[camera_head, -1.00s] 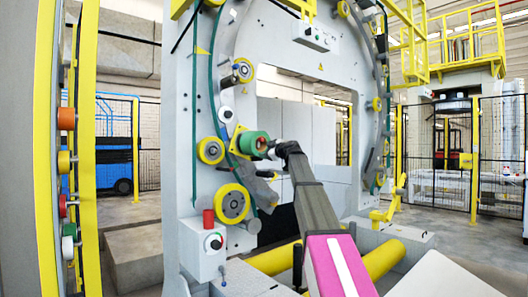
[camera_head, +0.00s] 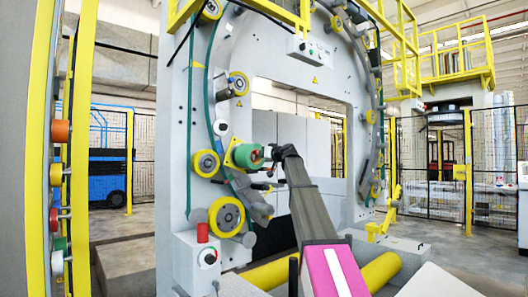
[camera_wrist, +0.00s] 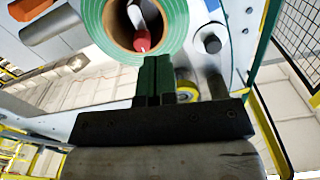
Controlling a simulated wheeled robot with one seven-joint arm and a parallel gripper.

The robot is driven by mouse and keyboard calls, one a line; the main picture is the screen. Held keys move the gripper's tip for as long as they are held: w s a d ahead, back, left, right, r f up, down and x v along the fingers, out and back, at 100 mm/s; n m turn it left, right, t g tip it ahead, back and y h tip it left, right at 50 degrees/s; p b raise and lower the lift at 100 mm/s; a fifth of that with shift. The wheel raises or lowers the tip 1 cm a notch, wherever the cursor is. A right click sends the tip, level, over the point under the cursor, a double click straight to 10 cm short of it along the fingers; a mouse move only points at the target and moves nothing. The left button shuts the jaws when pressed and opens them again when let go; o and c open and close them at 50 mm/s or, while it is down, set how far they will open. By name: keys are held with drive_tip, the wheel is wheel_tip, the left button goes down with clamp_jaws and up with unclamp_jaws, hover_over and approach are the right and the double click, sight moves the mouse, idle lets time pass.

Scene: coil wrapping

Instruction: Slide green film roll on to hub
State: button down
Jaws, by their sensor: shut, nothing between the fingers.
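The green film roll (camera_head: 247,157) is on the grey wrapping ring in the head view, with its open end toward my gripper. In the wrist view, the roll (camera_wrist: 137,22) fills the top, with a brown core. A pale hub with a red end (camera_wrist: 141,40) shows inside the core, so the roll sits around it. How far on it sits is hard to tell. My gripper (camera_wrist: 157,62) is shut and empty, its fingertips close to the roll's lower edge. In the head view, my gripper (camera_head: 269,155) is just right of the roll; contact is unclear.
Yellow rollers (camera_head: 207,163) and a larger yellow wheel (camera_head: 227,215) are mounted on the ring close by. A control box with a red button (camera_head: 203,232) stands below left. Yellow posts (camera_head: 75,150) with coloured knobs are at the left. A dark peg (camera_wrist: 212,43) is beside the roll.

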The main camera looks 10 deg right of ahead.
sight(251, 150)
drive_tip(key=m, duration=0.2)
drive_tip(key=r+m, duration=0.2)
drive_tip(key=m, duration=0.1)
drive_tip(key=shift+w+d+r+m, duration=0.1)
drive_tip(key=shift+w+d+m, duration=0.05)
drive_tip(key=shift+w+m, duration=0.15)
drive_tip(key=shift+x, duration=2.85)
drive_tip(key=shift+x, duration=1.95)
drive_tip(key=v, duration=1.3)
drive_tip(key=shift+s+d, duration=0.15)
drive_tip(key=shift+s, duration=0.2)
